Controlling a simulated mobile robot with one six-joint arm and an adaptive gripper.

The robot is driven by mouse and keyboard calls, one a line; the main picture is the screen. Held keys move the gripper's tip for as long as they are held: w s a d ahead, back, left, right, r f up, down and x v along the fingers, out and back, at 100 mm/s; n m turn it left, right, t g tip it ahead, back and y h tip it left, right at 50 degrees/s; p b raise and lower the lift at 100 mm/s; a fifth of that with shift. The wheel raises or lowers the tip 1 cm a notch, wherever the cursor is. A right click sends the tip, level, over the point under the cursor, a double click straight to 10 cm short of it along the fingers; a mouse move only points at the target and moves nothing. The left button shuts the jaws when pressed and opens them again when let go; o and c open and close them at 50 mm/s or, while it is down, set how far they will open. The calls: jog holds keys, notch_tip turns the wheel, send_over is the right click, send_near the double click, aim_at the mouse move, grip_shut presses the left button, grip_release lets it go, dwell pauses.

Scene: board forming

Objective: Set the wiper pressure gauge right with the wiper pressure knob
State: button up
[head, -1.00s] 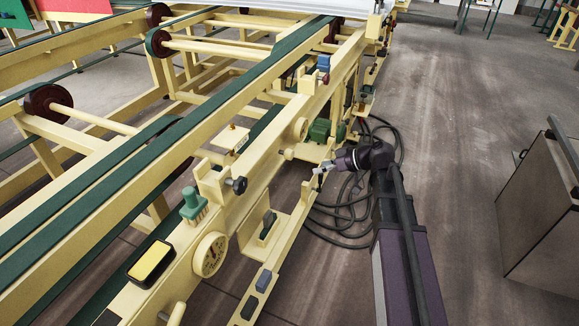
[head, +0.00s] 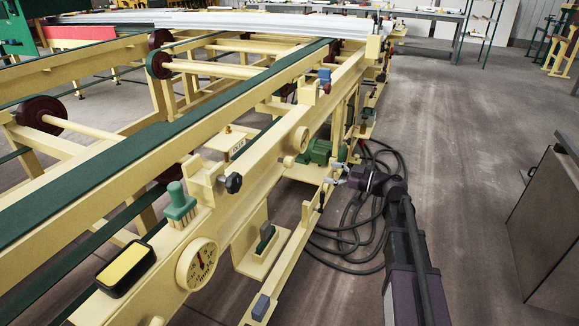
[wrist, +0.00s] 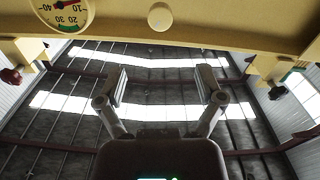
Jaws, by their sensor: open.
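A round cream gauge (head: 197,264) with a dark scale is on the side of the long cream rail, at lower left in the head view; its reading is too small to tell. A black knob (head: 233,182) and a small cream knob (head: 289,161) are on the rail. No label tells which is the wiper pressure knob. My gripper (head: 339,174) is open and empty beside the rail, apart from these knobs.
A green brush (head: 180,205) and a yellow-topped black box (head: 126,268) sit on the rail. Dark cables (head: 350,228) lie on the floor below my gripper. A grey cabinet (head: 550,220) stands at right. The floor between has free room.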

aim_at(293, 162)
jog(key=shift+a, duration=0.1)
jog(key=x, duration=1.3)
jog(key=shift+w+a, duration=0.1)
jog(key=shift+a, duration=0.2)
jog(key=c, duration=1.1)
